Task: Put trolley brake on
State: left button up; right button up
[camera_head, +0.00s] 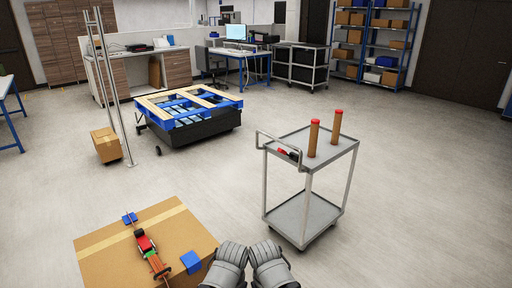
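A grey two-shelf trolley (285,142) stands right of centre, with a push handle (277,143) at its left end. A small red and black part (288,153) shows near the handle; I cannot tell whether it is the brake. The castors under the lower shelf (302,219) are dark and too small to read. My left gripper (229,258) and my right gripper (267,256) are side by side at the bottom centre, apart from the trolley. Their fingertips are not clear, and I see nothing held in them.
Two brown cylinders with red tops (313,139) (336,127) stand on the trolley's upper shelf. A large cardboard box (110,262) with a red tool (146,244) on it is at lower left. A blue-framed pallet (190,104) stands behind. Floor right of the trolley is clear.

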aim_at(280, 149)
jog(key=i+l, duration=0.15)
jog(key=l, duration=0.2)
jog(key=i+l+u, duration=0.1)
jog(key=l, duration=0.3)
jog(key=i+l+u, duration=0.1)
jog(key=l, duration=0.25)
jog(key=i+l, duration=0.25)
jog(key=l, duration=0.15)
jog(key=i+l+u, duration=0.1)
jog(key=l, duration=0.3)
